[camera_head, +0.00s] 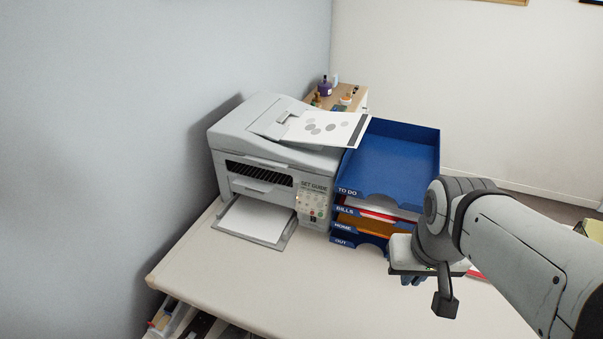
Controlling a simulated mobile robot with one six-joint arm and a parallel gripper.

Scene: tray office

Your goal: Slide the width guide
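A grey-white printer (272,160) stands on the desk against the wall. Its display area reads "SET GUIDE" (314,186). A sheet with grey dots (325,127) lies on the feeder at its top. The lower paper tray (283,240) is pulled out at the front with white paper (252,219) in it. The width guide is too small to make out for certain. My gripper (413,279) is to the right of the printer, in front of the letter trays. It is mostly hidden behind my wrist, and its fingers cannot be judged.
A blue stack of letter trays (392,160) labelled TO DO, BILLS, HOME and OUT stands right of the printer. The desk (285,285) is clear in front of the printer. A wooden cabinet (353,96) with small bottles is behind. An open drawer (178,319) shows below the desk edge.

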